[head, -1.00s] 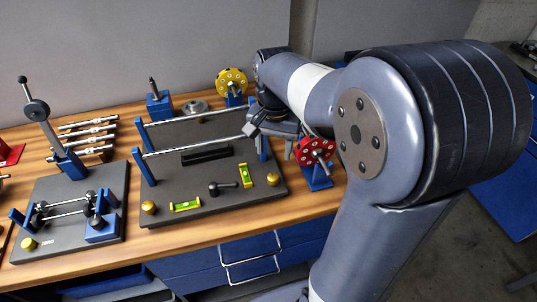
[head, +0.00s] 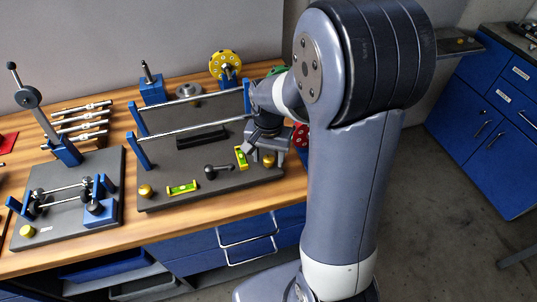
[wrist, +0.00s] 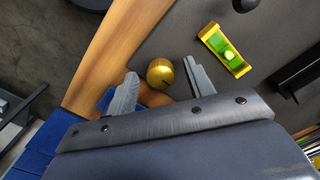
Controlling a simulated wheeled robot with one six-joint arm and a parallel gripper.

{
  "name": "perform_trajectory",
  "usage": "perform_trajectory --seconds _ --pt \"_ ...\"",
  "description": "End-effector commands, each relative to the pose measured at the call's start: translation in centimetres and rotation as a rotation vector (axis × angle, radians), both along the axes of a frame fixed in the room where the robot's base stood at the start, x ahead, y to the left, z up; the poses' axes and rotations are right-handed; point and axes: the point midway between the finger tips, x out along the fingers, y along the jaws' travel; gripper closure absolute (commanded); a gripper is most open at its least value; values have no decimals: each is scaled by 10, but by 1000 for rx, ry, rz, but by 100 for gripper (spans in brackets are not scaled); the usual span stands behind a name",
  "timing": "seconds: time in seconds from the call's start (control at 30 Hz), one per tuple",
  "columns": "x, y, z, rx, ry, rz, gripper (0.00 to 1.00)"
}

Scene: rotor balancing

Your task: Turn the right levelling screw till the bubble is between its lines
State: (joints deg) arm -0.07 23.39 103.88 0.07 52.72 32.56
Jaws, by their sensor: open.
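The right levelling screw is a round gold knob (head: 269,159) at the front right corner of the dark balancing plate (head: 215,180). In the wrist view the knob (wrist: 160,72) sits between the two fingertips. My gripper (head: 264,148) is open over it, with a gap visible on both sides. A yellow-green level (head: 241,157) lies just left of the screw. The wrist view shows that level (wrist: 225,50) with a bright bubble a little off its middle, but the lines are too small to read. A second level (head: 182,188) lies near the left gold screw (head: 146,191).
A black-knobbed lever (head: 215,170) lies between the levels. Two shiny rails (head: 190,130) on blue posts cross the plate behind. A red disc (head: 301,138) stands close behind my arm. A smaller dark fixture (head: 70,190) stands left.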

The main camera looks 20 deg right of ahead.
Motion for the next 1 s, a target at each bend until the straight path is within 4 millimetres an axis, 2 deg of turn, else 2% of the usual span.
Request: perform_trajectory --seconds 0.13,0.67,1.0 --pt "0 0 0 0 0 0 50" --pt "0 0 1 -1 -1 0 94" --pt "0 0 1 -1 -1 59 94"
